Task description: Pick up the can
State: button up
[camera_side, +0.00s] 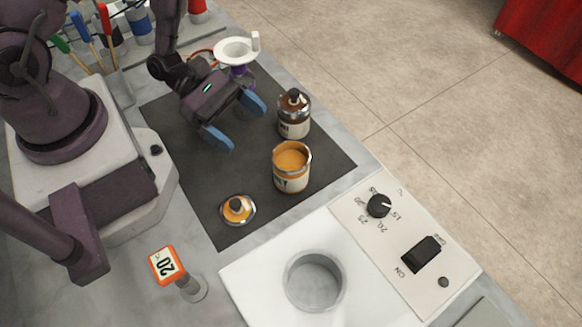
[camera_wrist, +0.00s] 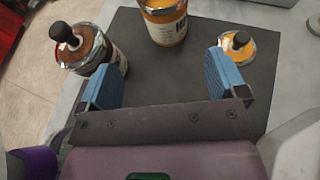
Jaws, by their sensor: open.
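An open can (camera_side: 291,168) of orange-yellow paint stands upright on the dark mat (camera_side: 232,185), near its front right edge. It also shows in the wrist view (camera_wrist: 164,22) at the top, cut off by the frame edge, beyond the fingertips and between their lines. A second can (camera_side: 294,116) with a black-knobbed brown top stands behind it; in the wrist view it (camera_wrist: 92,52) is just outside the left finger. My gripper (camera_side: 234,120) has blue finger pads spread apart and empty above the mat, and it (camera_wrist: 162,78) touches neither can.
A loose lid (camera_side: 237,210) with a black knob lies on the mat in front of the open can. A white machine with a round well (camera_side: 314,281), a dial (camera_side: 379,205) and a switch stands at the front.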

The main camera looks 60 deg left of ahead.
aim_at(277, 159)
jog(key=x, duration=0.5)
jog(key=shift+d+f, duration=0.15)
jog(key=shift+d, duration=0.1)
jog(key=x, duration=0.5)
jog(key=shift+s+d+f, duration=0.2)
jog(key=shift+s+d, duration=0.05)
jog(key=shift+d, duration=0.1)
jog(key=c, duration=1.1)
jog(key=shift+r, duration=0.15)
notch_tip(277, 159, up, 10)
jog(key=shift+f, duration=0.1)
